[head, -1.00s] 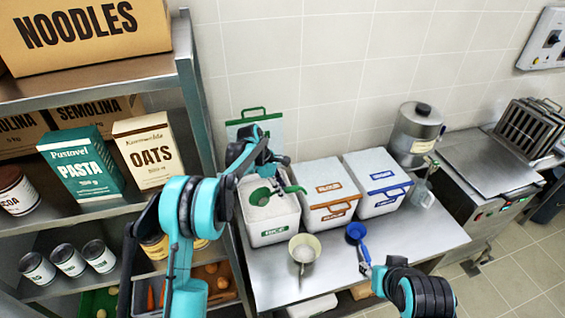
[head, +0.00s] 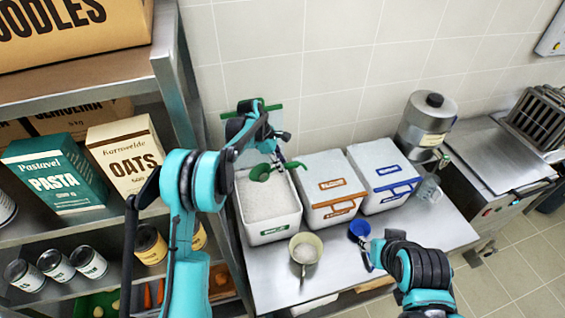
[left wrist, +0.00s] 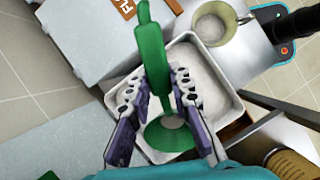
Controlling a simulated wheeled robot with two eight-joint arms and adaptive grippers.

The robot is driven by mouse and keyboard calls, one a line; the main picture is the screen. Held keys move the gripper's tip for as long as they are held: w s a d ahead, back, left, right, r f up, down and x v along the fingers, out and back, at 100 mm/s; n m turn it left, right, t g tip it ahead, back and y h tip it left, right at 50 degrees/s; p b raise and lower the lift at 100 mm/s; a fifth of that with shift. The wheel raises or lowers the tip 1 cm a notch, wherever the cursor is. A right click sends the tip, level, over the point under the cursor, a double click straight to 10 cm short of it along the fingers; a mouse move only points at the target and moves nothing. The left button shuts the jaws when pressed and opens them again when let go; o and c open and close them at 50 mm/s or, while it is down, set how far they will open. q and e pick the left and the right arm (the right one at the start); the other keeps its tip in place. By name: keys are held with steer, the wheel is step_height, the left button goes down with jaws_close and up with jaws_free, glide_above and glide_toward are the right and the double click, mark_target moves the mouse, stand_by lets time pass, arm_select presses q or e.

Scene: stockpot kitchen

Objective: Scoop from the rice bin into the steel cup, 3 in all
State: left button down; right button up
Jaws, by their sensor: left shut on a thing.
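The open white rice bin (head: 283,228) stands at the left of the counter, with white rice inside. My left gripper (head: 268,158) is above the back of the bin, shut on a green scoop (head: 260,173). In the left wrist view the scoop's handle (left wrist: 149,45) runs between the fingers (left wrist: 160,95), and its round bowl is over the rice; I cannot tell how much it holds. The cup (head: 305,262), looking pale yellowish, stands in front of the bin with rice in it. It also shows in the left wrist view (left wrist: 238,38). My right gripper (head: 372,256) is low beside a blue scoop (head: 359,230); its fingers are unclear.
Two lidded white bins, one with an orange label (head: 331,185) and one with a blue label (head: 386,178), stand right of the rice bin. A steel dispenser (head: 427,120) stands behind them at the right. A shelf with boxes and cans (head: 60,180) flanks the left. The counter front (head: 275,285) is clear.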

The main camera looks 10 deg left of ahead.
arm_select(q)
steer(key=shift+s+f+b, duration=0.1)
steer(key=shift+f+b, duration=0.2)
steer(key=shift+f, duration=0.35)
step_height(320, 180, down, 13)
steer(key=b, duration=0.8)
steer(key=shift+r, duration=0.2)
stand_by(1.3)
steer(key=shift+r, duration=7.15)
steer(key=shift+d+f+y, duration=0.15)
steer(key=shift+d+y, duration=0.05)
steer(key=shift+y, duration=0.1)
steer(key=shift+d+f+y, duration=0.6)
steer(key=shift+f+y, duration=0.35)
steer(key=shift+y, duration=0.15)
steer(key=shift+d+f+y, duration=0.3)
steer(key=shift+f+y, duration=0.45)
steer(key=shift+y, duration=0.25)
